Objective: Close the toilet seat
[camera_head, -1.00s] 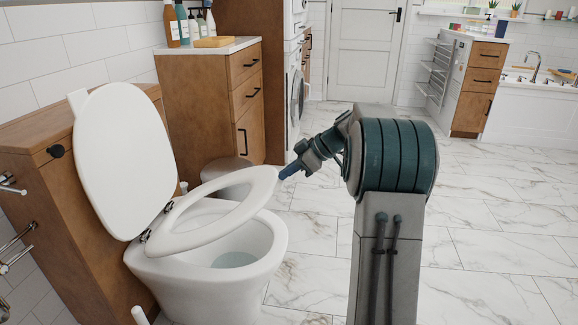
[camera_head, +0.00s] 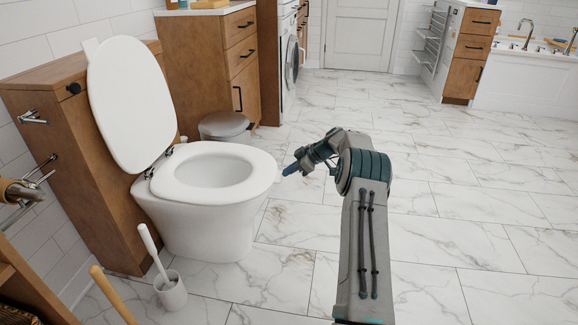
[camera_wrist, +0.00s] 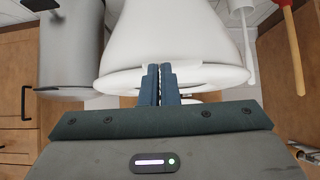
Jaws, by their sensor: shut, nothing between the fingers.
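The white toilet (camera_head: 207,215) stands at the left against a wooden cabinet. Its seat ring (camera_head: 215,176) lies flat on the bowl. Its lid (camera_head: 132,106) stands upright, leaning back toward the cabinet. My gripper (camera_head: 287,171) is to the right of the seat's front edge, apart from it in the head view, with its fingers shut and empty. In the wrist view, my gripper's fingers (camera_wrist: 160,70) are together and point toward the toilet's white bowl (camera_wrist: 165,45). The lid cannot be made out for certain in the wrist view.
A toilet brush in its holder (camera_head: 171,290) and a wooden-handled tool (camera_head: 112,295) stand in front of the toilet. A grey bin (camera_head: 224,127) is behind it. A wooden drawer cabinet (camera_head: 212,65) stands beyond. The marble floor at the right is clear.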

